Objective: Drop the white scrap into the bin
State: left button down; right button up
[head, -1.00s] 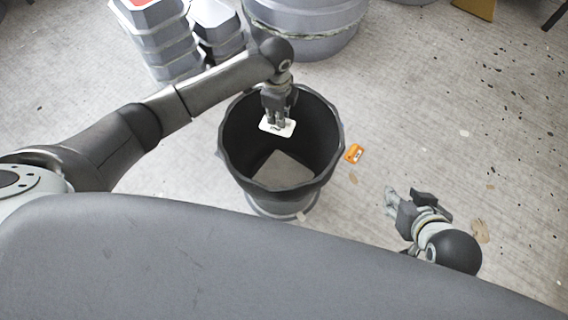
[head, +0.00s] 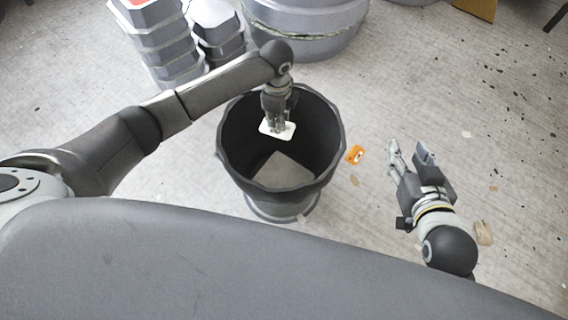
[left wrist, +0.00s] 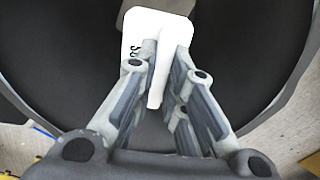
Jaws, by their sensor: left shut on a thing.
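The white scrap (head: 284,132) is a small flat piece with dark marks. It also shows in the left wrist view (left wrist: 157,25), held between the fingertips. My left gripper (head: 276,126) is shut on it and points down over the mouth of the bin. The bin (head: 333,168) is a dark round container standing on the floor, with a grey patch visible at its bottom. In the left wrist view the dark bin interior (left wrist: 240,60) lies behind the scrap. My right gripper (head: 410,152) is to the right of the bin, above the floor, with its fingers apart and nothing between them.
An orange item (head: 355,154) lies on the floor just right of the bin. Stacked grey moulds (head: 165,45) and a large round grey mould (head: 305,25) stand behind the bin. Small scraps (head: 484,232) and dark specks dot the floor. The floor at right is mostly clear.

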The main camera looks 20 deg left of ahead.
pick_arm(q)
jog(key=c, duration=1.4)
grip_release()
notch_tip(320, 180, up, 12)
jog(key=shift+r, duration=0.1)
